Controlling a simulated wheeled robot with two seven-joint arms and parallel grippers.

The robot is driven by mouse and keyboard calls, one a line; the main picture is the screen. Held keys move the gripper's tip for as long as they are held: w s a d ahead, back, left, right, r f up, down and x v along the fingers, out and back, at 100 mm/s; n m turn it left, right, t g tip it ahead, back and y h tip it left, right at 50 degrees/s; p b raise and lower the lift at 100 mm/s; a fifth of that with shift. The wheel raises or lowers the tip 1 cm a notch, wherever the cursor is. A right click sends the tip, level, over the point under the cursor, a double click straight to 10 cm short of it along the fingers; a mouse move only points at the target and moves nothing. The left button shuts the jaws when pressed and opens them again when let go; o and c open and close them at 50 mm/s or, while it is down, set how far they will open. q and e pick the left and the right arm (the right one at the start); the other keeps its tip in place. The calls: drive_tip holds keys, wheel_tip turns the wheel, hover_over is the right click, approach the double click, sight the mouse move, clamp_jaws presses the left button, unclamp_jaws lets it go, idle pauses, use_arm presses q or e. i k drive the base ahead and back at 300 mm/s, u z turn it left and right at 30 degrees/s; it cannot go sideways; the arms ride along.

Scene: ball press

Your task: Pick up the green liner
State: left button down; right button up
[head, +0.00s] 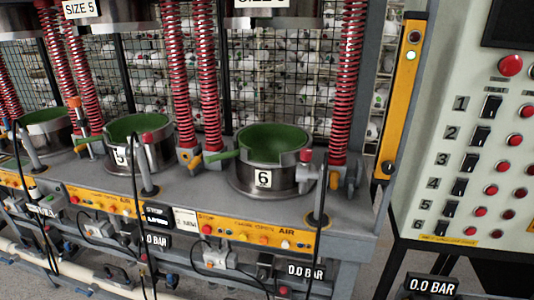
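Green liners sit inside round metal moulds on the press bench. One green liner (272,138) lines the mould labelled 6 (290,180), with a green tab sticking out over its left rim. A second green liner (137,126) lines the mould labelled 5 (152,157), also with a tab at its left. A third green liner (44,117) is in a mould at the far left, partly hidden by press parts. Neither of my grippers is in view.
Red springs (347,80) on posts rise around the moulds, with upper press parts above them. A yellow strip of buttons (262,234) runs along the bench front, with black cables hanging before it. A control panel (465,130) stands at the right. Wire mesh with white balls is behind.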

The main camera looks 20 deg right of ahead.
sight(265, 142)
drive_tip(key=k, duration=0.25)
drive_tip(key=u, duration=0.9)
drive_tip(key=i, duration=1.15)
drive_tip(key=z, duration=0.4)
